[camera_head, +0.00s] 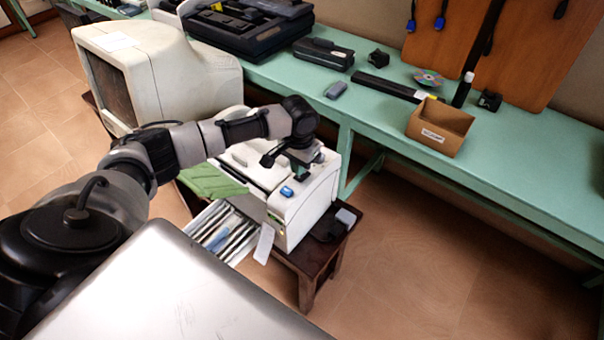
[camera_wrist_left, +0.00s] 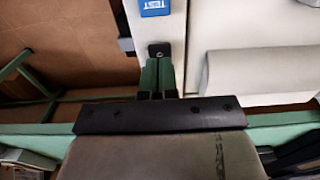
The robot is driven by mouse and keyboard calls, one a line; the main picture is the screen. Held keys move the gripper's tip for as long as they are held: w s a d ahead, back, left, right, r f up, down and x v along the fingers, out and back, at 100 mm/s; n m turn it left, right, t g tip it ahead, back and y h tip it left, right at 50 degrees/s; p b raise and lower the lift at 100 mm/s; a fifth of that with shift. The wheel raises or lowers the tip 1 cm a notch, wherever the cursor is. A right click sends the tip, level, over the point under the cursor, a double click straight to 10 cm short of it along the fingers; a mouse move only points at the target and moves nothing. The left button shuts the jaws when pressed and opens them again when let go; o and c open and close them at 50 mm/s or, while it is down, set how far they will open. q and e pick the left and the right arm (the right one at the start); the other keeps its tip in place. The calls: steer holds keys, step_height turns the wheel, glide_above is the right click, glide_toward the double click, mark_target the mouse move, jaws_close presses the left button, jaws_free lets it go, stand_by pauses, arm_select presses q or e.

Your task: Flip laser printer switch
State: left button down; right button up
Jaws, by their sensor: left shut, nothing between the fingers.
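The white laser printer (camera_head: 308,208) stands on a small dark wooden stand, with a tray of papers sticking out at its front. My left arm reaches over it from the left. My left gripper (camera_head: 301,172) points down at the printer's top right part, shut and empty. In the left wrist view, the gripper's green fingers (camera_wrist_left: 159,77) are together just below a small black switch (camera_wrist_left: 159,50) on the white casing; I cannot tell whether they touch it. A blue TEST label (camera_wrist_left: 155,8) is beyond the switch; a blue patch shows in the head view (camera_head: 287,191). My right gripper is out of view.
A big old monitor (camera_head: 160,75) stands behind my arm. A long green bench (camera_head: 480,165) runs behind the printer, carrying a cardboard box (camera_head: 440,128), a black case (camera_head: 245,25) and small devices. The floor at the right (camera_head: 430,270) is clear.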

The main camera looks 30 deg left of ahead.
arm_select(q)
steer(key=shift+s+f+b, duration=0.1)
steer(key=shift+f+b, duration=0.35)
steer(key=shift+f, duration=0.95)
stand_by(0.9)
steer(key=shift+r+p, duration=0.85)
steer(key=shift+p, duration=0.3)
step_height(320, 180, up, 5)
steer(key=p, duration=0.6)
steer(key=shift+r, duration=0.2)
steer(key=shift+f, duration=0.1)
